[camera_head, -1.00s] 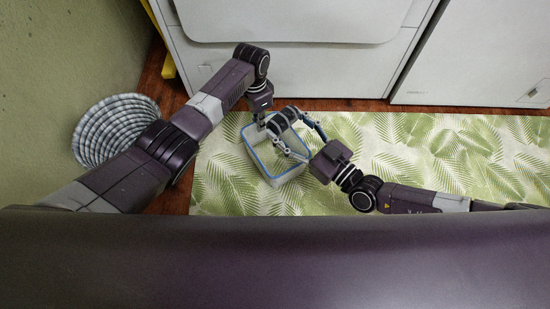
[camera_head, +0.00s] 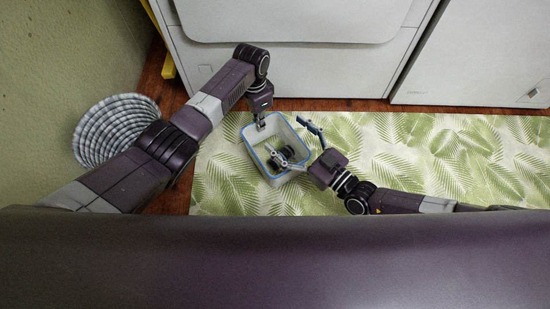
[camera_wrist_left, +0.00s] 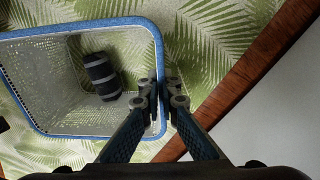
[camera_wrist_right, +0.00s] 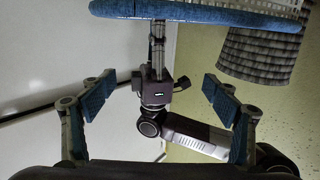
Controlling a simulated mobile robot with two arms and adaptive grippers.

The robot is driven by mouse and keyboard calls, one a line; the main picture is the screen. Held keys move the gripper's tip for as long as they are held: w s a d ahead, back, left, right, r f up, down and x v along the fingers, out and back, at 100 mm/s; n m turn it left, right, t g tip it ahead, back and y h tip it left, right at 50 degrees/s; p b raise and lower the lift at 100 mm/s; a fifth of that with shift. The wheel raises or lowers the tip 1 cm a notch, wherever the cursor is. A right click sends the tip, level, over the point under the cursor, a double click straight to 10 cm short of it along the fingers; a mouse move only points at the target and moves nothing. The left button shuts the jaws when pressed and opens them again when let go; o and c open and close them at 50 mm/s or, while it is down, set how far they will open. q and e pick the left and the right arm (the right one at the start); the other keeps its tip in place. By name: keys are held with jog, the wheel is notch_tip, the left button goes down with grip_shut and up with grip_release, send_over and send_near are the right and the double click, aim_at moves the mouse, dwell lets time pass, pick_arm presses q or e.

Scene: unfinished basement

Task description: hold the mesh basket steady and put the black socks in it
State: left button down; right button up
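The mesh basket (camera_head: 232,164), white with a blue rim, stands on the leaf-print mat. The black socks (camera_wrist_left: 102,76), a dark roll with grey bands, lie inside it on its floor. In the head view the socks (camera_head: 288,152) show partly behind a finger of my right gripper. My left gripper (camera_head: 262,125) is shut on the basket's rim at the far side; in the left wrist view its fingers (camera_wrist_left: 160,97) pinch the rim. My right gripper (camera_head: 291,140) is open and empty over the basket's right side; its spread fingers show in the right wrist view (camera_wrist_right: 156,100).
A woven grey hamper (camera_head: 100,128) stands at the left by the green wall. White appliances (camera_head: 290,70) stand behind the mat. The leaf-print mat (camera_head: 455,155) is clear to the right of the basket.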

jog(key=v, duration=1.2)
dwell(0.5)
pick_arm(q)
jog(key=c, duration=2.1)
grip_release()
jog(key=shift+r, duration=0.15)
jog(key=r, duration=1.1)
jog(key=shift+w+a+r, duration=0.15)
jog(key=shift+w+r, duration=0.1)
jog(key=shift+r, duration=0.15)
